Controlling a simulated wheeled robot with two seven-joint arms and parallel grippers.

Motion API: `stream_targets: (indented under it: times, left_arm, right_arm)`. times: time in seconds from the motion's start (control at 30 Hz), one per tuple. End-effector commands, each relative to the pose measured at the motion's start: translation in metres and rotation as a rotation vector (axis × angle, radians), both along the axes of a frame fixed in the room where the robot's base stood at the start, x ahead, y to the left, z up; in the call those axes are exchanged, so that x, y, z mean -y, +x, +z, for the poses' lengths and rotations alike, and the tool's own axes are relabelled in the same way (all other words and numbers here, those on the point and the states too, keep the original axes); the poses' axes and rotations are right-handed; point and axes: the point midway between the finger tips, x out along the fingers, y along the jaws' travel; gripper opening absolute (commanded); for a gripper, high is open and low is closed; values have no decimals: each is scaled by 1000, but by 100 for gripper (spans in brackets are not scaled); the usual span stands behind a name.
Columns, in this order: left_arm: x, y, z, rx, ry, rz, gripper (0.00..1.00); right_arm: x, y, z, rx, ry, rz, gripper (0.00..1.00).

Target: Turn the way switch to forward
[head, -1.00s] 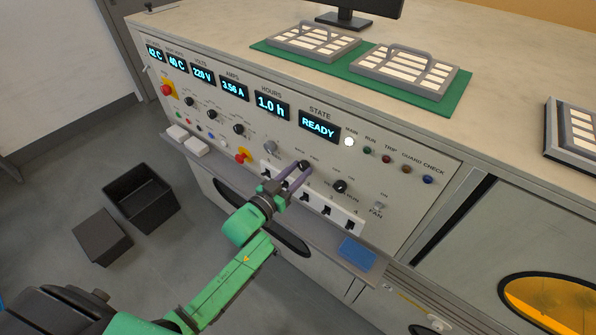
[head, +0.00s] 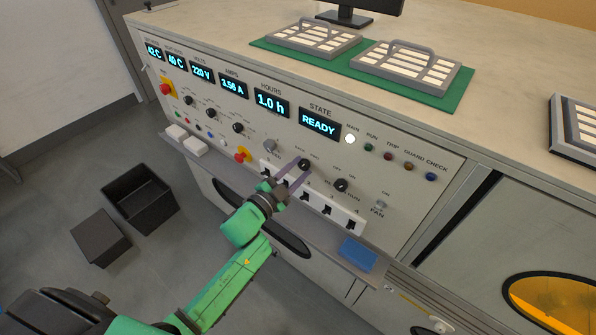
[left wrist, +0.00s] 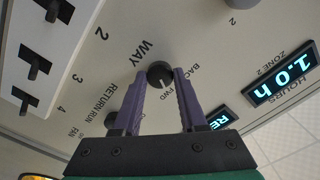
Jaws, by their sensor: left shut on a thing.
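The way switch is a round black knob (left wrist: 160,75) in the left wrist view, beside the printed words WAY, BACK and FWD. Its pale mark points down and slightly right in that view, toward the FWD side. The knob also shows on the panel in the head view (head: 304,163). My left gripper (head: 296,171) reaches up to it from the front. Its two purple fingers (left wrist: 162,83) are shut on the knob, one on each side. The fingers partly cover the BACK and FWD lettering. My right gripper is not in view.
A black knob (head: 340,185) is right of the way switch, and a row of black rocker switches (head: 326,210) lies below. The state display (head: 319,123) reads READY. A blue block (head: 357,253) sits on the ledge. Lamp trays (head: 405,72) stand on top.

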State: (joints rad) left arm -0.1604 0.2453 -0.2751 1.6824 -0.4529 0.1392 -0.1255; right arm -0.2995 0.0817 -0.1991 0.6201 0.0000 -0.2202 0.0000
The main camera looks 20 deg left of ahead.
Motion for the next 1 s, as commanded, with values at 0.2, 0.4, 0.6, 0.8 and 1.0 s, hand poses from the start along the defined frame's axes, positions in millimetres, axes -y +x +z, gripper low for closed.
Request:
stream_targets:
  times: [0.2,0.4,0.6,0.8,1.0]
  left_arm:
    - [0,0,-1,20,58,0,0]
    - [0,0,-1,26,73,0,0]
    - [0,0,-1,26,73,0,0]
    - [0,0,-1,26,73,0,72]
    - [0,0,-1,27,71,0,72]
  right_arm:
    - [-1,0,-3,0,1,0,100]
    - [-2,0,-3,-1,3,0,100]
    - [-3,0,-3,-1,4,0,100]
    - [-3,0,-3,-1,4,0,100]
    - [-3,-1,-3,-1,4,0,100]
